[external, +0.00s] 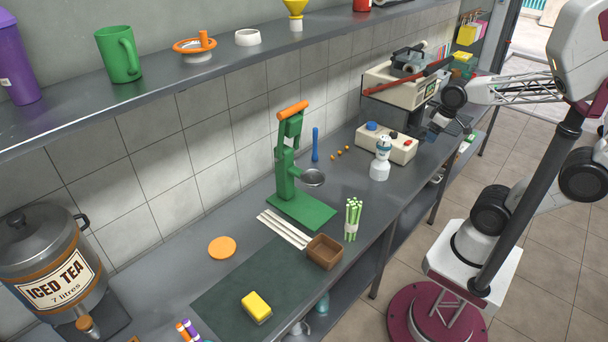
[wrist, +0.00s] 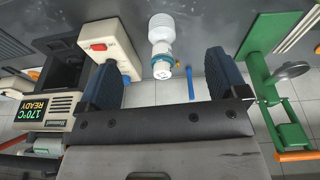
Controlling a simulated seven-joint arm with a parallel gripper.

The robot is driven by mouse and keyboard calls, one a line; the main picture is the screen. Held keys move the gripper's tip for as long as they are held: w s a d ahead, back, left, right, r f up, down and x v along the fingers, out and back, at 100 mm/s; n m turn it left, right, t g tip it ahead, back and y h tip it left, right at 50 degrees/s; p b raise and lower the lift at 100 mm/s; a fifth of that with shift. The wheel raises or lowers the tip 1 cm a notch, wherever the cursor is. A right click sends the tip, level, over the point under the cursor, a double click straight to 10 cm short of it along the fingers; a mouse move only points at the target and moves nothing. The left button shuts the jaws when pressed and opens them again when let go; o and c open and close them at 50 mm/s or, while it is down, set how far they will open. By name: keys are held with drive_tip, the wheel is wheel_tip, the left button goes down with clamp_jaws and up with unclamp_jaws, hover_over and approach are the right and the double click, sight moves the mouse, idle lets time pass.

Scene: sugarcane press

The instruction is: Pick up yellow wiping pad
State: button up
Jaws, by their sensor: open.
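The yellow wiping pad (external: 256,307) lies on the dark green mat (external: 222,293) at the front of the counter in the external view. It is not in the wrist view. My gripper (wrist: 163,62) is open and empty in the wrist view, its two dark fingers wide apart. In the external view my gripper (external: 436,124) hangs near the machines at the far end of the counter, far from the pad. Its fingers are hard to make out there.
A green press (external: 287,175), a brown box (external: 324,252), green-white sticks (external: 353,218) and a white bottle (external: 380,160) stand between my gripper and the pad. An iced tea dispenser (external: 45,270) stands left. A shelf (external: 170,85) runs above the counter. Mat around the pad is clear.

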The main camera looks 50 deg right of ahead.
drive_tip(key=w+a+f+n+h, duration=0.1)
drive_tip(key=w+a+n+h, duration=0.2)
drive_tip(key=w+a+n, duration=0.95)
drive_tip(key=w+a+f+n+t+h, duration=0.1)
drive_tip(key=w+a+f+n+h, duration=0.1)
drive_tip(key=w+a, duration=0.85)
drive_tip(key=n+t+y, duration=0.2)
drive_tip(key=n+t, duration=0.6)
drive_tip(key=n, duration=0.9)
hover_over(265, 314)
drive_tip(key=w+d, duration=0.4)
drive_tip(key=d, duration=0.6)
wheel_tip(265, 314, down, 19)
drive_tip(key=s+a+f+n, duration=0.1)
drive_tip(key=s+a+f, duration=0.1)
drive_tip(key=s+a, duration=0.1)
drive_tip(key=s+a+f+n+t+y, duration=0.1)
drive_tip(key=s+a+f, duration=0.1)
drive_tip(key=s+a, duration=0.1)
drive_tip(key=s+a+f+n+t+y, duration=0.1)
drive_tip(key=s+a+f, duration=0.1)
drive_tip(key=a, duration=0.2)
drive_tip(key=shift+s+a+n, duration=0.15)
drive_tip(key=shift+s+n, duration=0.1)
drive_tip(key=shift+s, duration=0.15)
